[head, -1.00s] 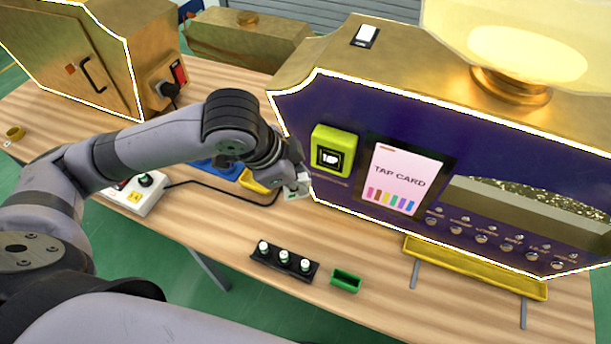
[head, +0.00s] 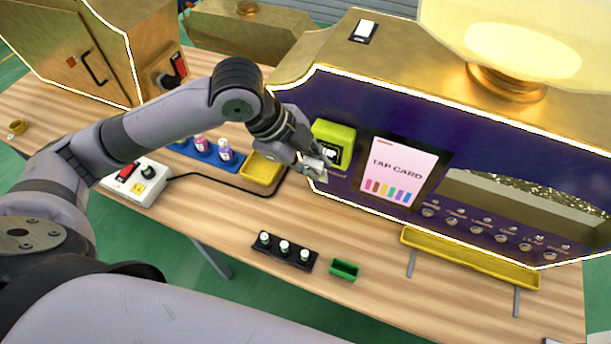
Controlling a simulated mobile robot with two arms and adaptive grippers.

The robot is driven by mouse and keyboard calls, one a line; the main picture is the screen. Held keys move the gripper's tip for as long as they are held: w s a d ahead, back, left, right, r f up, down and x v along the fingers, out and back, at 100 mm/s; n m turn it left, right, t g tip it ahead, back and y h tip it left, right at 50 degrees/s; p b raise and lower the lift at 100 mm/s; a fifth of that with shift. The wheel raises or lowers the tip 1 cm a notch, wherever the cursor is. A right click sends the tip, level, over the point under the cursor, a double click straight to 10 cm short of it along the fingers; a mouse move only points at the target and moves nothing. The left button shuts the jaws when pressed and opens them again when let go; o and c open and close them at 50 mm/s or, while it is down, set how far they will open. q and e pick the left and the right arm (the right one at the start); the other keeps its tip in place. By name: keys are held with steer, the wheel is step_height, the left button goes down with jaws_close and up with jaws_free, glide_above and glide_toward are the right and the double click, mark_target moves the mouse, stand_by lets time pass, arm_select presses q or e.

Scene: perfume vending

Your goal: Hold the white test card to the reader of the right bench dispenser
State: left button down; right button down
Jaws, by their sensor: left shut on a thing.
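The right bench dispenser (head: 345,211) is a gold and dark purple machine on the table. Its yellow-green framed reader (head: 342,136) is on the left of its front, beside a screen (head: 397,171) reading "TAP CARD". My left gripper (head: 316,165) is shut on the small white test card (head: 321,174), right at the lower part of the reader and partly covering it. I cannot tell whether the card touches the reader. My right gripper does not show.
A black rack (head: 285,252) of small white-capped vials and a green tray (head: 344,270) lie in front. A yellow tray (head: 261,171), a blue rack (head: 211,153) of bottles and a switch box (head: 139,183) with a cable are to the left. A yellow drip tray (head: 470,258) juts out at right.

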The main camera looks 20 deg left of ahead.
arm_select(q)
steer(key=shift+w+p, duration=0.95)
steer(key=shift+w, duration=1.85)
steer(key=s+p, duration=0.2)
steer(key=s, duration=0.3)
steer(key=shift+s+r, duration=0.1)
steer(key=shift+s+a+p, duration=0.1)
steer(key=shift+s+p, duration=0.65)
steer(key=shift+s, duration=1.7)
